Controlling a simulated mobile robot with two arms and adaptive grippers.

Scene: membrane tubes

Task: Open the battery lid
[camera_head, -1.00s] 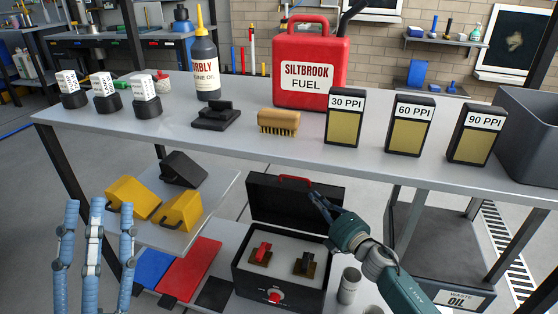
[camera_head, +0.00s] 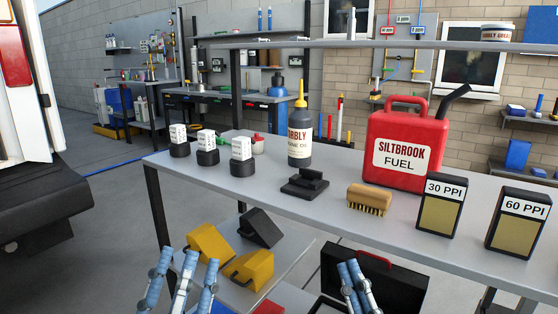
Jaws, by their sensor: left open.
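The black battery box lid (camera_head: 412,286) stands raised at the bottom of the head view, below the bench. A red handle (camera_head: 374,257) is on its top edge. Only a sliver of the box below it shows at the bottom edge, and its inside is cut off. My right gripper (camera_head: 349,266) is in front of the lid with blue fingers pointing up. Its fingers overlap, so its opening and any contact with the lid are unclear. My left gripper (camera_head: 188,257) is open and empty, fingers up, in front of the lower shelf, left of the box.
The grey bench (camera_head: 290,205) spans above the lid. It carries a red fuel can (camera_head: 408,145), an oil bottle (camera_head: 299,142), a brush (camera_head: 369,199) and labelled filter boxes (camera_head: 440,207). Yellow wedges (camera_head: 210,243) and a black wedge (camera_head: 260,228) lie on the lower shelf.

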